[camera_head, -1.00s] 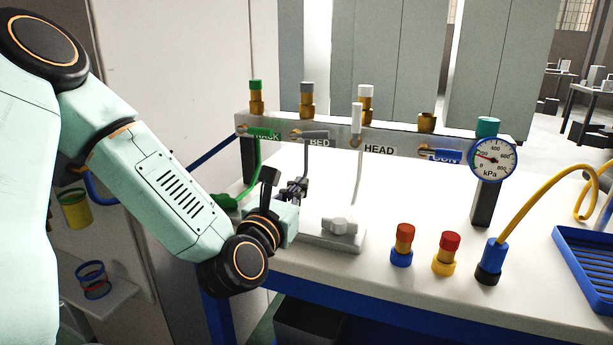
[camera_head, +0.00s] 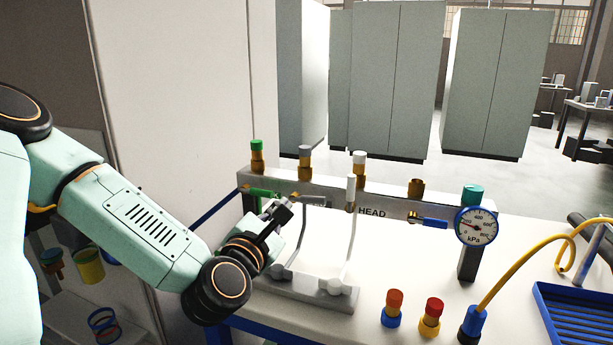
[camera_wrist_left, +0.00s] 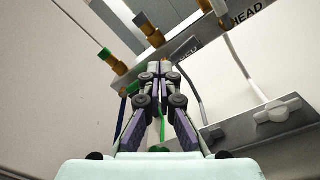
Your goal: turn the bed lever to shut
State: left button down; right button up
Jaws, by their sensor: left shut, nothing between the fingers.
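The grey bed lever (camera_head: 314,200) lies roughly level along the front of the grey manifold (camera_head: 390,205), below a grey-capped brass fitting (camera_head: 305,160). My left gripper (camera_head: 287,203) is shut and empty, just left of the lever and close to it; I cannot tell whether they touch. My right gripper is out of view.
The green lever (camera_head: 262,193) is just left of my gripper. The white HEAD lever (camera_head: 351,188) stands upright to the right. The blue lever (camera_head: 430,223) lies level by the gauge (camera_head: 477,226). Grey hoses run down to a block (camera_head: 310,291) on the bench.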

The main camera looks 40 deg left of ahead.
pick_arm(q)
jog(key=r+m+p, duration=0.1)
jog(key=r+m, duration=0.1)
jog(key=m, duration=0.2)
pick_arm(e)
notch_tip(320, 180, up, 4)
jog(key=p, duration=0.3)
pick_arm(q)
jog(key=m+h+b, duration=0.1)
jog(key=m+b, duration=0.3)
jog(key=m, duration=2)
send_over(312, 200)
jog(key=a+v, duration=0.1)
jog(key=v, duration=0.2)
jog(key=shift+w+d+f+b, duration=0.1)
jog(key=shift+w+f+b, duration=0.1)
jog(key=shift+f, duration=0.45)
jog(key=shift+w+d+f+b, duration=0.1)
jog(key=shift+f+b, duration=0.05)
jog(key=shift+f, duration=0.55)
jog(key=shift+w+d+f+b, duration=0.1)
jog(key=shift+f+b, duration=0.1)
jog(key=shift+f, duration=0.45)
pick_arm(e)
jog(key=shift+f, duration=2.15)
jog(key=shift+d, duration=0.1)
